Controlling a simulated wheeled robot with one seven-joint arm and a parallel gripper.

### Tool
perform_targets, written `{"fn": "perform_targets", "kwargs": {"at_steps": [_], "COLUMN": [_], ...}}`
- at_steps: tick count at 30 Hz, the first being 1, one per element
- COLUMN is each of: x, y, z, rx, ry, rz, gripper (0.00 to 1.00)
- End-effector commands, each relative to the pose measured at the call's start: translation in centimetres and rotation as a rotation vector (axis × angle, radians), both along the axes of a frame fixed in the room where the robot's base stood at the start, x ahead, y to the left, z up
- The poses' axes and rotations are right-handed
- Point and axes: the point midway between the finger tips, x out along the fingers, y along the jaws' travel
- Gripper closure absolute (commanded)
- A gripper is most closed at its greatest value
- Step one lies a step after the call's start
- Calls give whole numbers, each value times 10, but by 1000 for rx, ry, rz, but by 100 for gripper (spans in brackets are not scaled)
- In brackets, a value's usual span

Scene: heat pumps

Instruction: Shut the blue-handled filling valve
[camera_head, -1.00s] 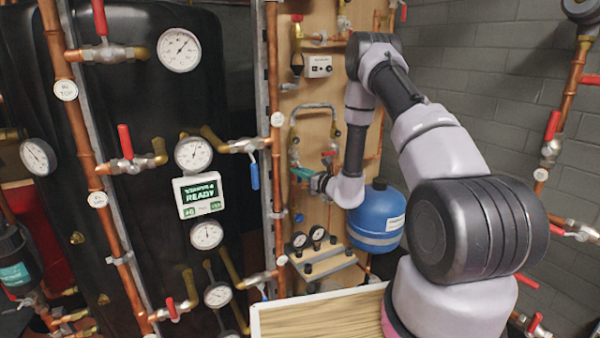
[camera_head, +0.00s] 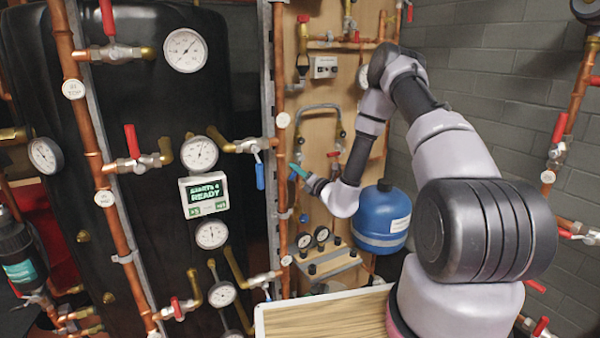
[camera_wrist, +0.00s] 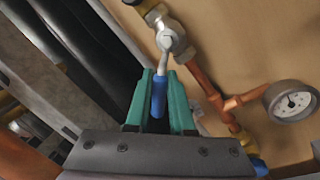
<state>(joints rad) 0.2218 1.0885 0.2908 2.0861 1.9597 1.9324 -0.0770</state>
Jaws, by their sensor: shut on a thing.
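The blue handle (camera_wrist: 158,98) of a lever valve (camera_wrist: 172,40) sits between the green fingers of my gripper (camera_wrist: 160,95) in the wrist view. The gripper is shut on it. The lever stands at a slant to its pipe, neither in line with it nor square across it. In the head view my gripper (camera_head: 297,171) is at the wooden panel, left of the blue tank. The valve is small there and mostly hidden by the gripper.
A copper pipe with a gauge (camera_wrist: 292,101) lies right of the valve in the wrist view. A blue tank (camera_head: 382,220) stands below my forearm. Another blue-handled valve (camera_head: 260,172) is on the left pipework. A grey column (camera_wrist: 60,50) is close on the left in the wrist view.

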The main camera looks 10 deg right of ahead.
Motion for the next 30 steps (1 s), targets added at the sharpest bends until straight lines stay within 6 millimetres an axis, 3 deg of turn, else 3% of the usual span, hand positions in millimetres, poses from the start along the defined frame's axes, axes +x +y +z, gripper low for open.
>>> {"fn": "perform_targets", "kwargs": {"at_steps": [18, 30], "x": [-5, -5], "y": [12, 13], "z": [20, 29], "rx": [533, 725], "ry": [176, 238], "rz": [1, 2], "gripper": [100, 100]}}
